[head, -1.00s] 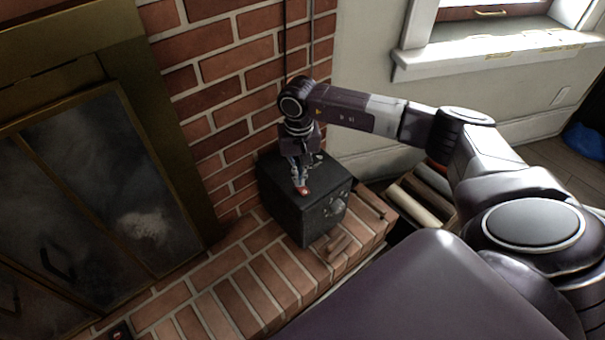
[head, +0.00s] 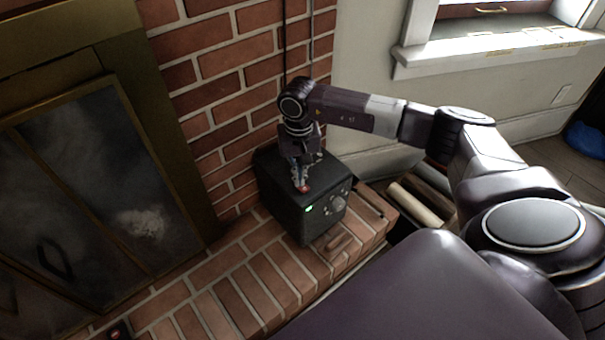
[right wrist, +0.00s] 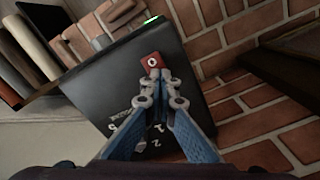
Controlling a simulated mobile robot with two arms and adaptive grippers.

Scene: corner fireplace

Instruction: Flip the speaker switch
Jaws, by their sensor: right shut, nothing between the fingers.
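The speaker (head: 305,228) is a black box standing on the brick hearth against the brick wall. Its front carries a round knob (head: 337,206) and a lit green light (head: 309,208). The light also shows at the speaker's far edge in the right wrist view (right wrist: 151,20). The red switch (right wrist: 152,60) is on the speaker's top, near that edge. My right gripper (head: 302,187) points down over the top. Its fingers are shut and empty, with the tips at the red switch, seeming to touch it and partly covering it. My left gripper is not in view.
A glass-doored fireplace (head: 90,180) is at the left. Logs (head: 415,203) lie right of the hearth, and small wood pieces (head: 330,240) lie in front of the speaker. The brick hearth (head: 240,290) is clear at the front. A window sill (head: 480,55) is at upper right.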

